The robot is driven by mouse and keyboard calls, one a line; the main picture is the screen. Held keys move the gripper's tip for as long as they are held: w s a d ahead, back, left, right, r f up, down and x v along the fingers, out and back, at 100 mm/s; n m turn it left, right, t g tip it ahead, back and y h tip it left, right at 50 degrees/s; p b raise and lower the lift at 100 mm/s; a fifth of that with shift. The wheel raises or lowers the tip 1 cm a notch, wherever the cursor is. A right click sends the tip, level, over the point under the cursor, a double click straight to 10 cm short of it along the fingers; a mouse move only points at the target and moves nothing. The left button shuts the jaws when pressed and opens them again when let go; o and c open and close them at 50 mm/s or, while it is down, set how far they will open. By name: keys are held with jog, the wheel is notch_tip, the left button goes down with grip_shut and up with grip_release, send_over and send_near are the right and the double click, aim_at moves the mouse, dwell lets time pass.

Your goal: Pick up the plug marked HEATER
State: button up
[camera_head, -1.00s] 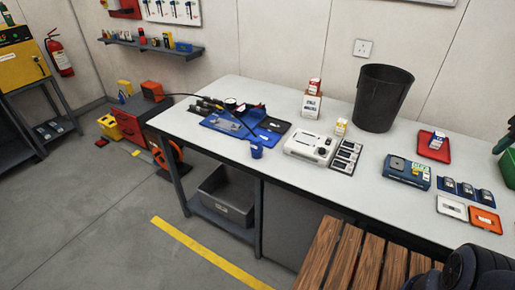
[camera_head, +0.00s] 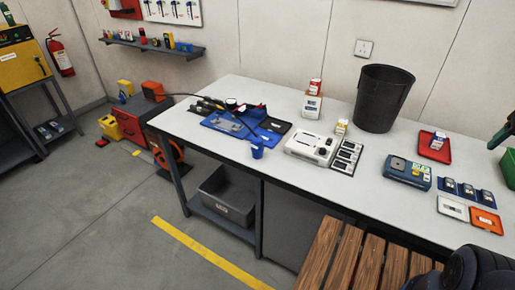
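I cannot make out a plug marked HEATER; the labels on the workbench (camera_head: 300,185) are too small to read. Small items that I cannot name surely stand on it: a white device with a dark knob (camera_head: 312,146), a dark strip with several pale squares (camera_head: 346,158), a blue box with a labelled front (camera_head: 407,172), and a blue strip with several dark-and-pale pieces (camera_head: 466,191). My gripper is not in view. Dark rounded parts at the bottom right corner seem to be my arm.
A black bin (camera_head: 383,98) stands at the back of the bench. A red tray (camera_head: 433,151), an orange tray (camera_head: 486,222) and a blue mat with tools (camera_head: 222,125) lie on it. A slatted wooden surface (camera_head: 345,262) is in front. Floor at left is open.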

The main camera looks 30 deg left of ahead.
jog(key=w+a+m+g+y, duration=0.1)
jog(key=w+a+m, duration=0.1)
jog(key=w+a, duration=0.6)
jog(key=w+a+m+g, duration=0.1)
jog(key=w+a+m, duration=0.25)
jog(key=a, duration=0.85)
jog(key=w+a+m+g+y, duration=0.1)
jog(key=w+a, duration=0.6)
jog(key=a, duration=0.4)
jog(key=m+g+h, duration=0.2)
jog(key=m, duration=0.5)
send_over(258, 137)
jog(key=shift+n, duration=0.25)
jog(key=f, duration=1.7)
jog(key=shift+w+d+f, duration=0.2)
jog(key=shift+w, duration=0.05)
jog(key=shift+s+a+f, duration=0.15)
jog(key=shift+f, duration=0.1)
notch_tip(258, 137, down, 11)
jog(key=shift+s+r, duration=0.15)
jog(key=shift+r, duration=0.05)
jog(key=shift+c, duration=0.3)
